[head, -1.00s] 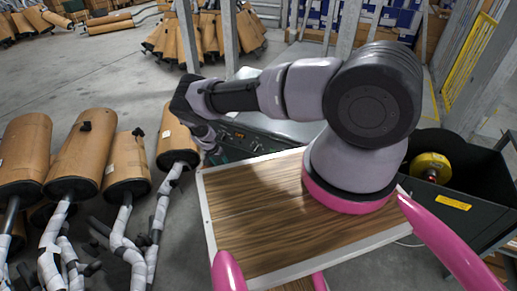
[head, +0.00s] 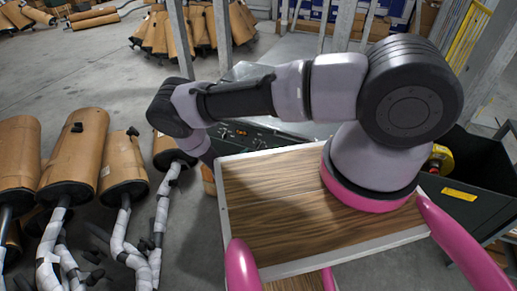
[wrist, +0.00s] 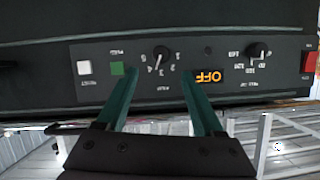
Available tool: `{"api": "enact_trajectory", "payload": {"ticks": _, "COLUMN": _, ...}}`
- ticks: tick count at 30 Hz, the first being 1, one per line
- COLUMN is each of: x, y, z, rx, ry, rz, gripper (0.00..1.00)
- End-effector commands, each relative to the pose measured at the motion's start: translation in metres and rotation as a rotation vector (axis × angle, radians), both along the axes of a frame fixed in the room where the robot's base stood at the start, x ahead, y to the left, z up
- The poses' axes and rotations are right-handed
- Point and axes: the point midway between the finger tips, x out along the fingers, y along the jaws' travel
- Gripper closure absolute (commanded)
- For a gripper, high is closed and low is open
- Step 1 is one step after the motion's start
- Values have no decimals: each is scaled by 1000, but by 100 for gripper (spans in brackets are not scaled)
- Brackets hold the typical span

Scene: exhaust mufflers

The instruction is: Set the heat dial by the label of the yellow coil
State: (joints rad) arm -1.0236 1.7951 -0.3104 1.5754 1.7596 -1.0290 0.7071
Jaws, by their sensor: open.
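In the wrist view a black control panel (wrist: 135,95) appears upside down. It has a black knob (wrist: 160,56) with a scale of single digits and a second black knob (wrist: 256,51) with larger numbers such as 120. The lettering is too small to tell which is the heat dial.
The panel also has a green button (wrist: 117,68), a white button (wrist: 84,67) and a red switch (wrist: 309,61). A dark bin (head: 485,205) with a yellow sticker (head: 459,194) stands at right. Brown mufflers (head: 75,155) with wrapped pipes stand at left.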

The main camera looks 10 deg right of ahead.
Motion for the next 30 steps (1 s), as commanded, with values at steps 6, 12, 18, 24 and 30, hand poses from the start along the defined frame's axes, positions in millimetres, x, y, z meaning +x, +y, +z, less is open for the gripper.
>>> {"api": "enact_trajectory", "payload": {"ticks": 6, "x": 34, "y": -22, "z": -17, "rx": 1, "ry": -1, "rz": -2, "gripper": 31}}
{"api": "enact_trajectory", "payload": {"ticks": 12, "x": 58, "y": -37, "z": -28, "rx": 2, "ry": 0, "rz": -1, "gripper": 31}}
{"api": "enact_trajectory", "payload": {"ticks": 18, "x": 69, "y": -43, "z": -34, "rx": 3, "ry": 1, "rz": 0, "gripper": 31}}
{"api": "enact_trajectory", "payload": {"ticks": 24, "x": 70, "y": -44, "z": -34, "rx": 2, "ry": 1, "rz": 1, "gripper": 31}}
{"api": "enact_trajectory", "payload": {"ticks": 30, "x": 70, "y": -43, "z": -34, "rx": 2, "ry": 1, "rz": 1, "gripper": 81}}
